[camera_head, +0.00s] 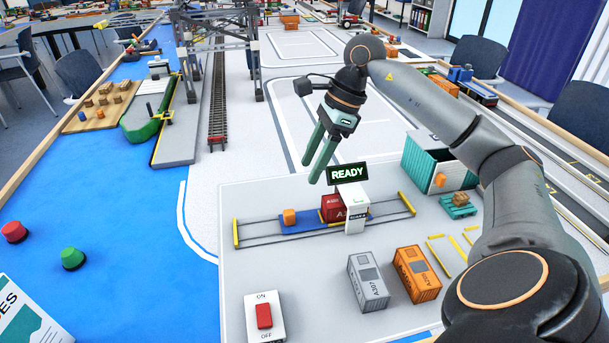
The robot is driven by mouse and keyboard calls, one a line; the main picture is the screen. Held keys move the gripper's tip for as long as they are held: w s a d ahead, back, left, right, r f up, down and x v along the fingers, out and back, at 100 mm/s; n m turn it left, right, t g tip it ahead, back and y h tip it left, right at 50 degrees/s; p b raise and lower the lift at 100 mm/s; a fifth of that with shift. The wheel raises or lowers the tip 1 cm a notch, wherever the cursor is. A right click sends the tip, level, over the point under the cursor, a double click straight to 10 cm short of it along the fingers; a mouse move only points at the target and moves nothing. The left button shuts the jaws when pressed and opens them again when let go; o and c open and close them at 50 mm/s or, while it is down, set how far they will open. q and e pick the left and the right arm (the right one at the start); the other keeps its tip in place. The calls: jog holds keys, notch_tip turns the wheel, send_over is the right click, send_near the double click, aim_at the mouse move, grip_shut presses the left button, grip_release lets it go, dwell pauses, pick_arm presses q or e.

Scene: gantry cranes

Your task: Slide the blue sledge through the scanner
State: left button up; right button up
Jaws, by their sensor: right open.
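The blue sledge (305,223) sits on a rail track between two yellow end stops. It carries an orange block (289,216) at its left end and a red container (332,208) at its right. The white scanner (356,212) stands over the track and hides part of the red container's right side. A sign reading READY (347,174) is above the scanner. My right gripper (310,172) has green fingers, is open and empty, and hangs above and behind the sledge, apart from it. My left gripper is not in view.
A grey container (368,281) and an orange container (417,274) stand in front of the track. A teal open container (440,164) and a small pallet (459,211) are to the right. A red ON/OFF switch (264,316) is at the front. The track right of the scanner is clear.

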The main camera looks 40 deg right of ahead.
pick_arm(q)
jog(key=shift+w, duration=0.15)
pick_arm(e)
jog(key=shift+s+d+r, duration=0.1)
jog(key=shift+d+r, duration=0.05)
jog(key=shift+r, duration=0.2)
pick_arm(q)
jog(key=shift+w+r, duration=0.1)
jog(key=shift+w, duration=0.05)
pick_arm(e)
jog(key=shift+o, duration=0.2)
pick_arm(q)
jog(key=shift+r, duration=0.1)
pick_arm(e)
jog(key=m+g+h+p, duration=0.15)
jog(key=m+h, duration=0.25)
jog(key=m, duration=1.4)
send_over(289, 211)
jog(key=shift+g, duration=0.45)
notch_tip(289, 211, down, 10)
jog(key=b, duration=0.3)
jog(key=shift+s+r, duration=0.1)
jog(key=shift+r, duration=0.1)
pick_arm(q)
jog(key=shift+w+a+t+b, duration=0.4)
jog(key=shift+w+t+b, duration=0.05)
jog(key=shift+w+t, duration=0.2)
pick_arm(e)
jog(key=shift+f, duration=1.1)
